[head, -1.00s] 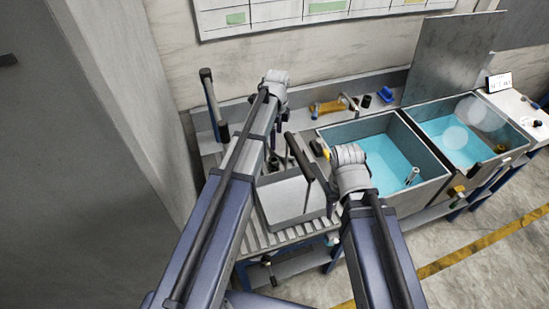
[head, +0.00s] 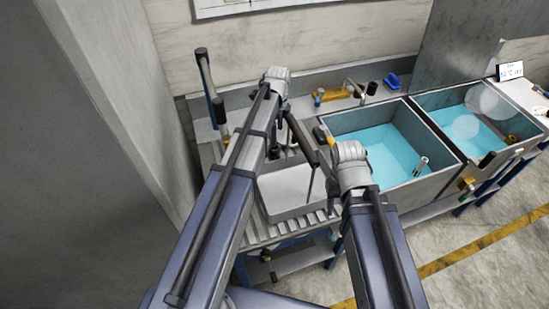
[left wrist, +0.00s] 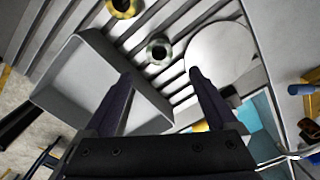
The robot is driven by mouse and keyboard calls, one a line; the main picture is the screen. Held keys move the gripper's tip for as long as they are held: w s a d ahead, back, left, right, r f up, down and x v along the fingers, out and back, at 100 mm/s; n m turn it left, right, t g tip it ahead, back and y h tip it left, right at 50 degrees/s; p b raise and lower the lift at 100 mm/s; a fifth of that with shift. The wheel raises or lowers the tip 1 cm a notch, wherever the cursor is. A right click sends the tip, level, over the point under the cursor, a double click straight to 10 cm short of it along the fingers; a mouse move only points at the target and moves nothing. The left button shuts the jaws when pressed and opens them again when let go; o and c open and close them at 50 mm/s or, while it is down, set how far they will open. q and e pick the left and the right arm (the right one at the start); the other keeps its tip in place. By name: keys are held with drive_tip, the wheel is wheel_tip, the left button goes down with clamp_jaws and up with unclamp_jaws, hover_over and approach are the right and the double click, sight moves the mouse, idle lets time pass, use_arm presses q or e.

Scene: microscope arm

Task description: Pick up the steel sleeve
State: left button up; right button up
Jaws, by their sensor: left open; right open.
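In the left wrist view a steel ring-shaped sleeve (left wrist: 158,50) stands on the slatted rack, between and beyond my left fingertips. Its open bore faces the camera. My left gripper (left wrist: 162,75) is open and empty, with a gap between it and the sleeve. In the head view my left gripper (head: 299,168) hangs over the left end of the bench, beside the sink. I cannot clearly pick out the sleeve there among the small dark parts near my arm.
A grey tray (left wrist: 70,85) lies left of the sleeve in the wrist view, a brass ring (left wrist: 124,8) above left, and a round pale disc (left wrist: 218,48) to the right. In the head view, two water-filled basins (head: 395,150) stand to the right.

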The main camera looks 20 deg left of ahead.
sight(275, 150)
use_arm(q)
drive_tip(key=shift+f+b, duration=0.65)
drive_tip(key=shift+f, duration=0.6)
use_arm(e)
drive_tip(key=shift+f, duration=1.25)
use_arm(q)
wheel_tip(275, 150, down, 3)
drive_tip(key=b, duration=0.2)
drive_tip(key=shift+r+b, duration=0.15)
drive_tip(key=shift+b, duration=0.2)
drive_tip(key=f+b, duration=0.3)
drive_tip(key=a+f+b, duration=0.1)
drive_tip(key=f+b, duration=0.1)
drive_tip(key=shift+f, duration=0.1)
use_arm(e)
wheel_tip(275, 150, down, 8)
drive_tip(key=shift+r, duration=0.15)
use_arm(q)
clamp_jaws()
